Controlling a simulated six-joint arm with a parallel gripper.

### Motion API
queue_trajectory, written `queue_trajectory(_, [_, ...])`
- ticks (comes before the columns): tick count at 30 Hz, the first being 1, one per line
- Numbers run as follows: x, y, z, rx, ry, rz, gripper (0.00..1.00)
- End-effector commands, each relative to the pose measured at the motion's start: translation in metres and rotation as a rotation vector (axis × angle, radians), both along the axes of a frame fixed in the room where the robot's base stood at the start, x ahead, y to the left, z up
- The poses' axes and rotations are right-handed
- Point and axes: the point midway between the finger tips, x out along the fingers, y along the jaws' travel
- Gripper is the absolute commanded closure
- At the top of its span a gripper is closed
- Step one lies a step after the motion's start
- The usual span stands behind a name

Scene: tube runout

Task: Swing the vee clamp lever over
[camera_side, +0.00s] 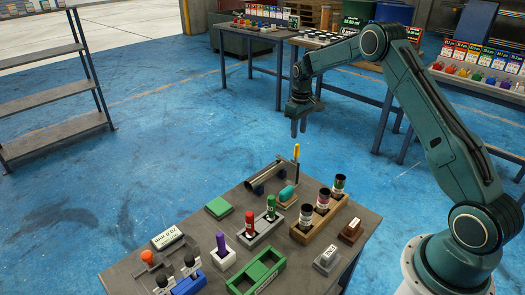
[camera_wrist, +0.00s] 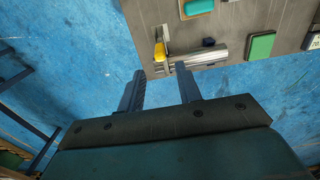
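The vee clamp lever has a yellow handle (camera_side: 297,152) that stands upright at the far edge of the work table. In the wrist view the yellow handle (camera_wrist: 160,51) shows end-on beside the left end of a silver tube (camera_wrist: 196,59). The tube (camera_side: 265,176) lies on dark blue vee supports (camera_side: 258,189). The clamp's lower parts are too small to tell.
A teal piece (camera_side: 287,192) sits close to the tube. A green block (camera_side: 218,207), a wooden rack of bottles (camera_side: 300,236) and a grey marker rack (camera_side: 254,238) stand nearer on the table.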

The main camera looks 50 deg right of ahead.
Motion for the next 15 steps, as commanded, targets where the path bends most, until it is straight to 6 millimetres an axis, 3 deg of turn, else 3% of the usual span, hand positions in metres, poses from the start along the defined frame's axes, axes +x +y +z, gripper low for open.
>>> queue_trajectory(15, [0.0, 0.0, -0.045, 0.001, 0.002, 0.0, 0.65])
